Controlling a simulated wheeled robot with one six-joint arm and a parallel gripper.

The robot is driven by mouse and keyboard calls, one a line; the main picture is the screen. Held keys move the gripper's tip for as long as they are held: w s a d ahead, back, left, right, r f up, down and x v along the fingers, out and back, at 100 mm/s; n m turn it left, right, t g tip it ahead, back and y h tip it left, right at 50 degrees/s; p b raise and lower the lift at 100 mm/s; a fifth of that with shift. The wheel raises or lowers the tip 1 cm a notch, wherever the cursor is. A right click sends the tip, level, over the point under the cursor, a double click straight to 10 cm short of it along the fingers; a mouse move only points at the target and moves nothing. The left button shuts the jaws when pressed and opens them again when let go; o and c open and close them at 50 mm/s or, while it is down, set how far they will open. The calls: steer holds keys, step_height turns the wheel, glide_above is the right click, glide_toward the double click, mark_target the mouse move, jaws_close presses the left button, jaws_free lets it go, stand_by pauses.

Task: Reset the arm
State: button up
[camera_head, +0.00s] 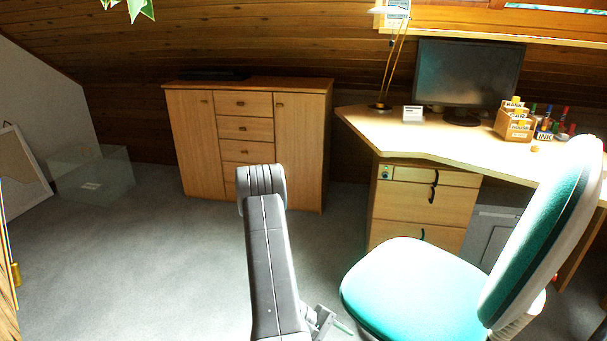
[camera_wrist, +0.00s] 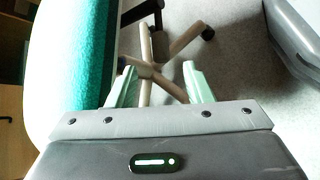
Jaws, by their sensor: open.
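My arm rises in the middle of the head view, folded at its elbow, in front of the wooden cabinet. My gripper (camera_wrist: 156,86) shows in the wrist view with two pale green fingers spread apart. Nothing is between the fingers; beyond them are the chair's base (camera_wrist: 150,68) and the grey floor. In the head view only a small part of the gripper shows low beside my arm, and its fingertips are mostly hidden.
A teal office chair (camera_head: 410,285) stands close on the right; its seat (camera_wrist: 72,55) fills the wrist view's left. Behind it is a desk (camera_head: 440,140) with a monitor (camera_head: 468,75). A cabinet (camera_head: 190,140) stands at the back. A clear box (camera_head: 95,178) is far left. Floor at left is free.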

steer(key=b+x, duration=0.2)
steer(key=x, duration=1.1)
steer(key=shift+s+d+f+b, duration=0.15)
steer(key=shift+f+b, duration=0.05)
steer(key=shift+b, duration=0.15)
steer(key=shift+r, duration=0.1)
steer(key=p+v, duration=0.3)
steer(key=v, duration=1.1)
steer(key=b+x, duration=0.3)
steer(key=x, duration=1.1)
steer(key=shift+s+d+f+n+g+h+p, duration=0.15)
steer(key=shift+f+n+g+h+p, duration=0.2)
steer(key=shift+f+g+h, duration=0.35)
